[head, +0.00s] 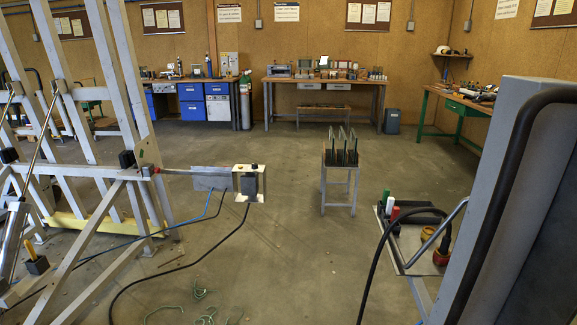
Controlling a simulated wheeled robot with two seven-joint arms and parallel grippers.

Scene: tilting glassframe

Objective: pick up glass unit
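Several upright glass panes with dark edges, which look like the glass units (341,148), stand side by side in a slotted holder. The holder sits on a small grey stand (339,185) in the middle of the floor, some way ahead. The panes overlap, so single units are hard to tell apart. Neither of my grippers shows in the head view.
A large pale tilting frame (108,172) fills the left, with a control box (249,184) and cables trailing on the floor. A grey panel (518,200) and a tray of bottles (425,250) stand at right. Workbenches (323,82) line the back. Floor around the stand is clear.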

